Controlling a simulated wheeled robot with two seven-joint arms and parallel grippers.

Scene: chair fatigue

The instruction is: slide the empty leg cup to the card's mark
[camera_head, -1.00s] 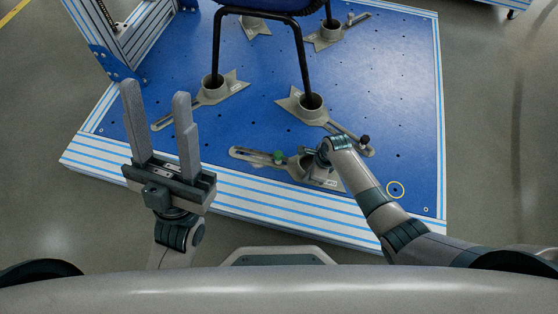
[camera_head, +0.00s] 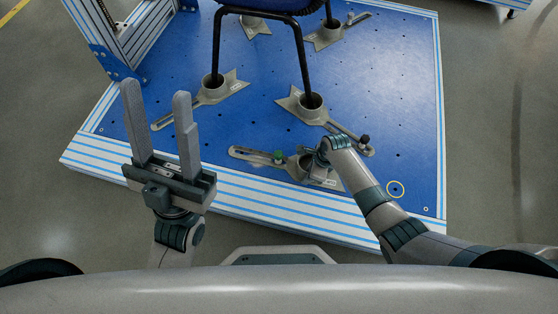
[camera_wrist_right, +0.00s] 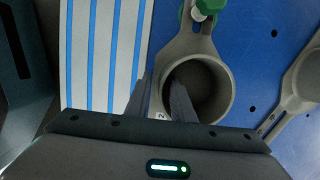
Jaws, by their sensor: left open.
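The empty leg cup (camera_head: 328,183) is a grey round socket on a slotted foot, near the front edge of the blue plate. My right gripper (camera_wrist_right: 161,82) straddles the cup's wall, one finger inside and one outside, and looks shut on it. In the right wrist view the cup (camera_wrist_right: 227,98) has no leg in it. A green knob (camera_head: 277,156) sits on its slotted arm; the wrist view also shows this knob (camera_wrist_right: 209,7). My left gripper (camera_head: 158,127) is open and empty above the plate's front left. No card can be made out.
Other cups (camera_head: 213,86) hold further legs. A striped frame (camera_head: 112,40) stands back left.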

